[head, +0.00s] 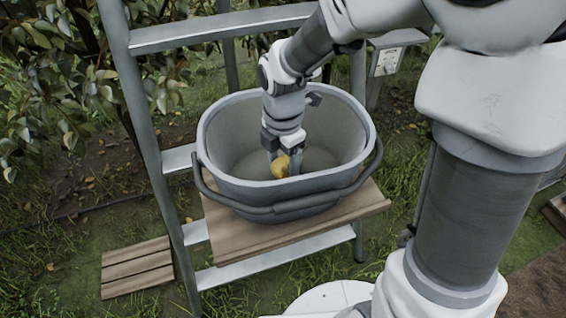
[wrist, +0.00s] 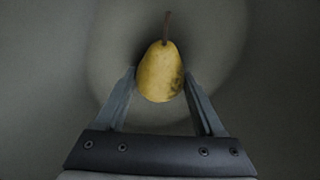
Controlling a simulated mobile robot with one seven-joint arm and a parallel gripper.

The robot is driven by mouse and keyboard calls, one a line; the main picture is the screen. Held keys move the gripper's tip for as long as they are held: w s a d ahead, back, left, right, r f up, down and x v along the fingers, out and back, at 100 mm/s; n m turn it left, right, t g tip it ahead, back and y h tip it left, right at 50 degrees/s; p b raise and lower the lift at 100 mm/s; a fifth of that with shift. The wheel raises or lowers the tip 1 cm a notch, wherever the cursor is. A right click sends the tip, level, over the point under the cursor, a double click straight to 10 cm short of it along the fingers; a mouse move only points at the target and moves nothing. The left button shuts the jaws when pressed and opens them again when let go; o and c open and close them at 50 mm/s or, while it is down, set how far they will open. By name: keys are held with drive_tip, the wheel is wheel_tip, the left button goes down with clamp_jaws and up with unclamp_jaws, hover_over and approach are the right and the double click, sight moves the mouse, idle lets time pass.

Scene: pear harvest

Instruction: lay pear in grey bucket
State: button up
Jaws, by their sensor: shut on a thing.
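A yellow pear (wrist: 160,72) with a brown stem and a dark blotch on its lower right side is held between the two fingers of my gripper (wrist: 163,90). In the head view my gripper (head: 283,162) points down inside the grey bucket (head: 213,170), and the pear (head: 280,166) shows between its fingertips, below the rim. The bucket wall surrounds the gripper. In the wrist view the bucket's grey inside lies behind the pear. I cannot tell whether the pear touches the bucket floor.
The bucket stands on a wooden board (head: 365,200) set across a metal ladder (head: 150,120). Its dark handle (head: 275,209) hangs down over the front. A slatted wooden piece (head: 137,266) lies on the grass at lower left. Leafy branches (head: 50,60) fill the upper left.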

drive_tip(key=shift+f, duration=0.2)
drive_tip(key=o, duration=1.5)
drive_tip(key=shift+c, duration=0.2)
wheel_tip(320, 180, up, 16)
drive_tip(key=p, duration=0.3)
drive_tip(key=s+d+r+m+t, duration=0.3)
drive_tip(key=s+d+m, duration=0.8)
drive_tip(key=m, duration=1.4)
drive_tip(key=s+t, duration=0.1)
drive_tip(key=t, duration=0.1)
drive_tip(key=shift+r+t, duration=0.2)
drive_tip(key=shift+t, duration=0.1)
